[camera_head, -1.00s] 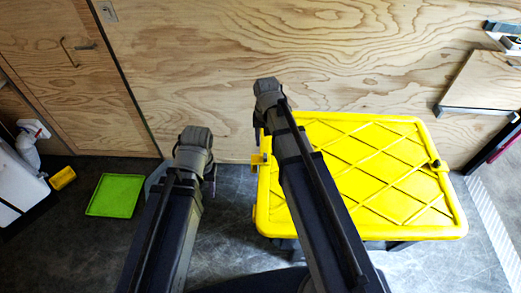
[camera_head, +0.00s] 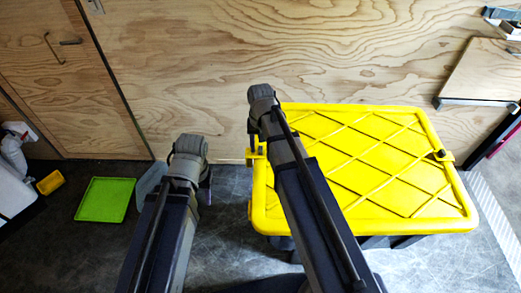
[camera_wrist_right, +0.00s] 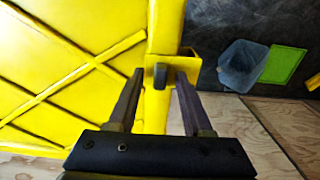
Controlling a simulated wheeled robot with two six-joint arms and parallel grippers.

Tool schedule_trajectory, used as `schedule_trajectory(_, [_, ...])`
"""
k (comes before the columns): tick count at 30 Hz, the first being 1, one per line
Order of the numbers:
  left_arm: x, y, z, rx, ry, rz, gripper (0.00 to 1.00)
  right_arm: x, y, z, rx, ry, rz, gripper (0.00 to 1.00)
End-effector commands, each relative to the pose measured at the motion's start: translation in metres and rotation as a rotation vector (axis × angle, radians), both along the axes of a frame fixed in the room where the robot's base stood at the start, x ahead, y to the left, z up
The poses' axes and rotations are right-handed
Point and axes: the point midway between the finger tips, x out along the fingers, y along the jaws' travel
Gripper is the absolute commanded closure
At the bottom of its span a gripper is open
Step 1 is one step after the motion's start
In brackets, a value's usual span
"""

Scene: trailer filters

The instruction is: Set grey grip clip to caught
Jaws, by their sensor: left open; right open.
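A yellow-lidded box (camera_head: 370,170) stands on the floor at the right of the head view. A yellow catch (camera_head: 256,152) sticks out from its left edge, partly hidden by my right gripper (camera_head: 253,135). In the right wrist view the grey grip clip (camera_wrist_right: 160,70) is a small dark grey piece beside the yellow catch (camera_wrist_right: 185,68). It appears between the open fingertips of my right gripper (camera_wrist_right: 160,82); I cannot tell whether they touch it. My left gripper (camera_head: 205,180) hangs left of the box, apart from it; its fingers are mostly hidden.
A second dark clip (camera_head: 438,154) sits at the lid's right edge. A green tray (camera_head: 105,199), a small yellow bin (camera_head: 50,182) and a bluish bin (camera_wrist_right: 243,65) are on the floor to the left. A plywood wall (camera_head: 270,50) stands close behind the box.

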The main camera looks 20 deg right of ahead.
Motion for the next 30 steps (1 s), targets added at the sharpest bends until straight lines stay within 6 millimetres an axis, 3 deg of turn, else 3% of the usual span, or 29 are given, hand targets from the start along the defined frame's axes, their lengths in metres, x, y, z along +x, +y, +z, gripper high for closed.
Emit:
schedule_trajectory(6, [0.0001, 0.0, 0.0008, 0.0, 0.0, 0.0, 0.5, 0.0, 0.0, 0.0008, 0.0, 0.0, 0.0, 0.52])
schedule_trajectory(19, [0.0, 0.0, 0.0007, 0.0, 0.0, 0.0, 0.5, 0.0, 0.0, 0.0007, 0.0, 0.0, 0.0, 1.0])
schedule_trajectory(30, [0.0, 0.0, 0.0007, 0.0, 0.0, 0.0, 0.5, 0.0, 0.0, 0.0007, 0.0, 0.0, 0.0, 1.0])
